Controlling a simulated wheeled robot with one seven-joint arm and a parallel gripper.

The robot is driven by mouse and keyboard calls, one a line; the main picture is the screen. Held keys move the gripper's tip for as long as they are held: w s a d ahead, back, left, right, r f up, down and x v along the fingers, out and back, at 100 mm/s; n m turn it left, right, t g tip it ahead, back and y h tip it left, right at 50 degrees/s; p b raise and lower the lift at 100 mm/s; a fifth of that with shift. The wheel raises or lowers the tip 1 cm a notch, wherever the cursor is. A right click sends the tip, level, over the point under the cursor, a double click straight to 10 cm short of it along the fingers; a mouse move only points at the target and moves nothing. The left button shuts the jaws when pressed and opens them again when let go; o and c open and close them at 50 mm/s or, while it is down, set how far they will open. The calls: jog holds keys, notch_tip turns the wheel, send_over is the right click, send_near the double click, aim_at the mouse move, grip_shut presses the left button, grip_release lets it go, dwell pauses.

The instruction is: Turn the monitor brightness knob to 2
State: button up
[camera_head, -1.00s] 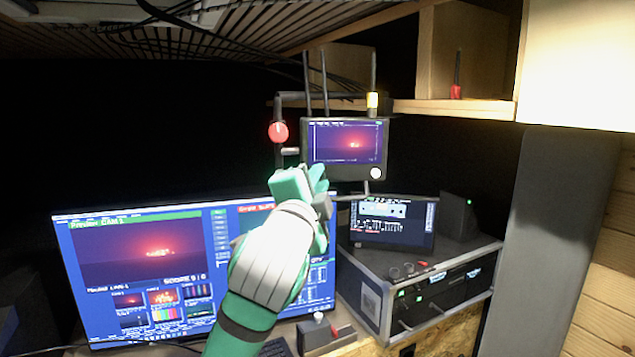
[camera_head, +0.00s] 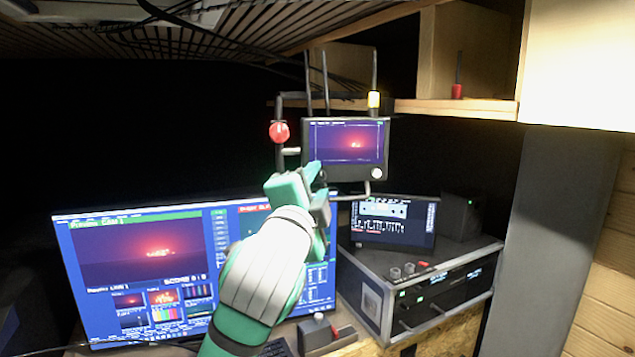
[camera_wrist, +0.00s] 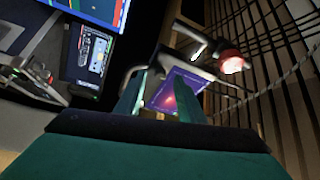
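The small field monitor (camera_head: 347,134) hangs on a dark frame and shows a purple-red picture. A pale round knob (camera_head: 377,172) sits at its lower right corner; its setting and any marks are too small to read. My gripper (camera_head: 315,178) is in front of the monitor's lower left corner, left of the pale knob, and hides part of that corner. In the wrist view my gripper (camera_wrist: 158,100) has its two green fingers apart with nothing held between them. The monitor's screen (camera_wrist: 178,92) shows behind the fingers, tilted. I cannot tell whether a finger touches the monitor.
A red ball-shaped knob (camera_head: 279,132) is on the frame left of the monitor. A large screen (camera_head: 140,270) stands lower left. A small tablet-like screen (camera_head: 395,222) and a rack case (camera_head: 440,290) are lower right. A wooden shelf (camera_head: 455,108) is above right.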

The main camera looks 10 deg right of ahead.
jog(key=v, duration=0.9)
jog(key=shift+s, duration=0.2)
notch_tip(320, 180, down, 30)
jog(key=w+a+n+t+y, duration=0.1)
jog(key=a+n+y, duration=0.15)
jog(key=n, duration=1.05)
jog(key=s+f+n+g+y, duration=0.1)
jog(key=s+f+n+y, duration=0.1)
jog(key=s+f, duration=0.45)
jog(key=s+f+n+y, duration=0.1)
jog(key=s+f+n, duration=0.25)
jog(key=f, duration=0.65)
jog(key=s+f+g, duration=0.1)
jog(key=s+f, duration=0.2)
jog(key=s, duration=0.6)
jog(key=s+f+g, duration=0.1)
jog(key=s+f, duration=0.3)
jog(key=s, duration=0.6)
jog(key=s+a+f+g, duration=0.1)
jog(key=s+f, duration=0.3)
jog(key=s, duration=0.6)
jog(key=shift+f+y, duration=0.2)
jog(key=shift+y, duration=0.25)
